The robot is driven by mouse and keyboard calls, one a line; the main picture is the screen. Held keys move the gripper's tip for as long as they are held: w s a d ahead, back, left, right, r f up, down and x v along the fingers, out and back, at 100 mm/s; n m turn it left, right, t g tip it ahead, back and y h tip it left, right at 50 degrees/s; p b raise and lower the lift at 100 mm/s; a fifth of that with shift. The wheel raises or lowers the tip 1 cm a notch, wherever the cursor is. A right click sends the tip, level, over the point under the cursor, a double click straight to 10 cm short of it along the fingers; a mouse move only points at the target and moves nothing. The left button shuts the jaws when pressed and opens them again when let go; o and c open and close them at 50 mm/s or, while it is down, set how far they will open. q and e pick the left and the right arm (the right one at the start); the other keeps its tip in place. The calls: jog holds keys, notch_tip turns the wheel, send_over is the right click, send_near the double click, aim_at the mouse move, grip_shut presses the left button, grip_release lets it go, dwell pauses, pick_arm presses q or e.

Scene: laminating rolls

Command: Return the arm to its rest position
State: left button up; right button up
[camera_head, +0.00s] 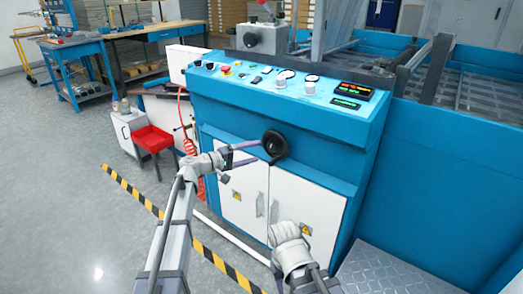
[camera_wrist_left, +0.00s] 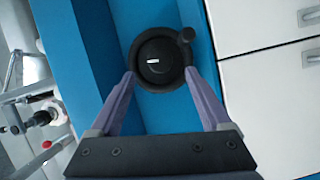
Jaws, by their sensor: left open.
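My left gripper (camera_head: 259,151) reaches in from the left to the black round handwheel (camera_head: 275,146) on the front of the blue machine (camera_head: 340,140). In the left wrist view, its two purple fingers are spread apart (camera_wrist_left: 160,75). Their tips are at the near rim of the handwheel (camera_wrist_left: 160,60), one on each side. I cannot tell whether they touch it.
White cabinet doors (camera_head: 240,184) are below the handwheel. The control panel (camera_head: 290,85) is above it. A red stool (camera_head: 153,141) stands to the left. Yellow-black floor tape (camera_head: 146,204) runs along the machine. The grey floor (camera_head: 60,200) at left is clear.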

pick_arm(q)
jog(key=shift+v, duration=0.95)
jog(key=s+d+f+m+g+y, duration=0.3)
jog(key=s+d+f+g, duration=0.15)
jog(key=s+f, duration=0.35)
jog(key=s+d+f+m+g+y, duration=0.25)
jog(key=s+d+f, duration=0.35)
jog(key=s, duration=0.5)
jog(key=s+a+f+m+g+y, duration=0.1)
jog(key=s+a+f+y, duration=0.3)
jog(key=s, duration=0.5)
jog(key=s+a+f+m+g+y, duration=0.1)
jog(key=s+a+f+m+y, duration=0.1)
jog(key=s+a+y, duration=0.45)
notch_tip(320, 180, up, 35)
jog(key=s+d+p, duration=0.1)
jog(key=p, duration=3.4)
jog(key=shift+s+d+p, duration=0.25)
jog(key=shift+d+p, duration=0.05)
jog(key=shift+d, duration=0.05)
